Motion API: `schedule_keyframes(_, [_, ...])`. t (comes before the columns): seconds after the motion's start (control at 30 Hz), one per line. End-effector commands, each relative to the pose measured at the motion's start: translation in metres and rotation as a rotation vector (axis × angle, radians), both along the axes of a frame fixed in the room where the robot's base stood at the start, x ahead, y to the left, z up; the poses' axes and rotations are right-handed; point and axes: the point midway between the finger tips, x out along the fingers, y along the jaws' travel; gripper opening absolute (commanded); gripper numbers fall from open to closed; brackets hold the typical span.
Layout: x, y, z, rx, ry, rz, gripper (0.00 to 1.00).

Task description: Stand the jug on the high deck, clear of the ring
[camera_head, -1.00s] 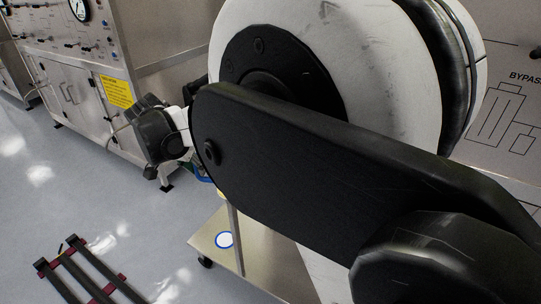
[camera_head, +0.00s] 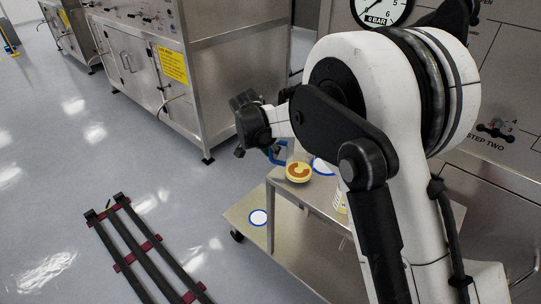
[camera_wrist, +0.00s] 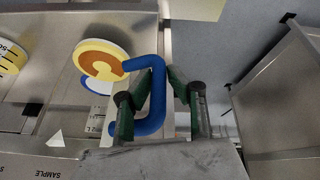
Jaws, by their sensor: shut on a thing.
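The jug (camera_head: 298,173) has a yellow rim, orange-brown inside and a blue handle. It shows in the wrist view (camera_wrist: 100,60), with its blue handle (camera_wrist: 155,105) between the fingers of my gripper (camera_wrist: 160,80). My gripper is shut on that handle. In the head view its fingers are mostly hidden behind my wrist. The jug is over the high deck (camera_head: 322,197), the trolley's upper steel shelf. I cannot tell whether its base touches the deck. The white ring mark with a blue edge (camera_head: 322,167) lies beside the jug, partly covered in the wrist view.
A yellow-marked container (camera_head: 341,203) stands on the deck, partly behind my arm. The lower shelf (camera_head: 240,212) carries another blue-edged ring (camera_head: 258,217). A steel cabinet (camera_head: 185,85) stands behind; a panel with a gauge is at right. A dark rail frame (camera_head: 140,245) lies on the floor.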

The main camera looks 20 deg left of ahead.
Motion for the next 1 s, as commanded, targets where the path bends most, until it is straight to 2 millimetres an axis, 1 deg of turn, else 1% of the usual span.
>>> schedule_keyframes(0.03, [0.000,0.000,-0.008,0.000,0.000,0.000,0.00])
schedule_keyframes(0.1, [0.000,0.000,-0.014,0.000,0.000,0.000,0.00])
schedule_keyframes(0.47, [0.000,0.000,-0.018,0.000,0.000,0.000,0.00])
schedule_keyframes(0.5, [0.000,0.000,-0.017,0.000,0.000,0.000,0.21])
schedule_keyframes(0.6, [0.000,0.000,-0.016,0.000,0.000,0.000,0.35])
schedule_keyframes(0.87, [0.000,0.000,-0.016,0.000,0.000,0.000,0.35])
schedule_keyframes(1.0, [-0.002,0.001,-0.010,0.000,0.000,0.000,0.35])
